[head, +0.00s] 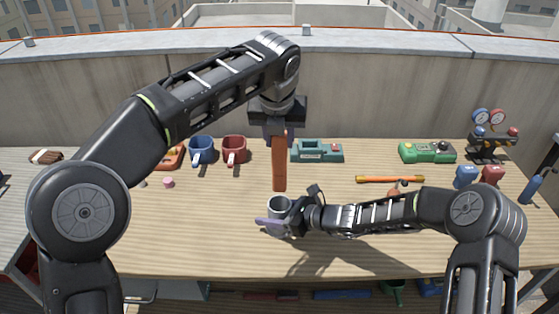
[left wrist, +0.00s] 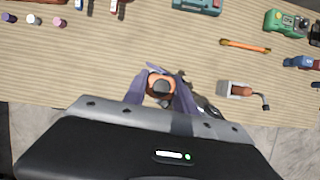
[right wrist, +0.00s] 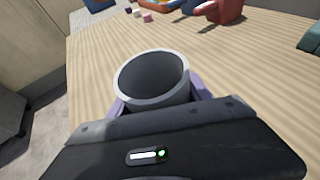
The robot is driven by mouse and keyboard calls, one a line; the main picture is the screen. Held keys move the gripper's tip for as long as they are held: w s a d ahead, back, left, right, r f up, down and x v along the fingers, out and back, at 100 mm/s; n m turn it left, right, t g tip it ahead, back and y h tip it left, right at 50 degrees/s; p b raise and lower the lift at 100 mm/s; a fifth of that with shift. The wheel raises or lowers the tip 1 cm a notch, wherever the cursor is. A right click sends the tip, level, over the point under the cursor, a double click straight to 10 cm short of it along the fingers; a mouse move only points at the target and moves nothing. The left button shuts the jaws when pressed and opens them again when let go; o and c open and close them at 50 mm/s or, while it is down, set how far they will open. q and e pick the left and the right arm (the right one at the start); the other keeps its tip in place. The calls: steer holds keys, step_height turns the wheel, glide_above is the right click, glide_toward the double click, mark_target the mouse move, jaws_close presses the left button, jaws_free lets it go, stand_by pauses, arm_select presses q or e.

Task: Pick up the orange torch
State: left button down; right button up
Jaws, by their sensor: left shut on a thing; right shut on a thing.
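The orange torch (head: 279,163) hangs upright from my left gripper (head: 278,130), which is shut on its upper end. In the left wrist view its round orange end with a dark middle (left wrist: 160,86) sits between the fingers. The torch is clear of the table. My right gripper (head: 281,217) is shut on a grey cup (head: 278,203), just below and in front of the torch's lower end in the head view. In the right wrist view the cup (right wrist: 152,78) is hollow, with nothing seen inside. I cannot tell whether the cup touches the table.
Behind stand a blue mug (head: 202,148), a red mug (head: 234,149) and a teal case (head: 318,151). An orange bar (head: 390,180) lies behind my right arm. A brown-handled item on a grey base (left wrist: 236,90) is mostly hidden in the head view. The front left of the table is clear.

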arm_select(q)
steer(key=shift+r, duration=1.4)
arm_select(e)
steer(key=o, duration=1.9)
steer(key=shift+d+r, duration=0.1)
arm_select(q)
step_height(320, 180, up, 4)
steer(key=p, duration=0.3)
steer(key=shift+f+p, duration=0.2)
steer(key=shift+p, duration=0.15)
arm_select(e)
steer(key=v, duration=0.8)
arm_select(q)
steer(key=shift+r, duration=0.1)
arm_select(e)
steer(key=shift+s+d+r, duration=0.1)
steer(key=shift+s+d, duration=0.1)
steer(key=shift+d, duration=0.15)
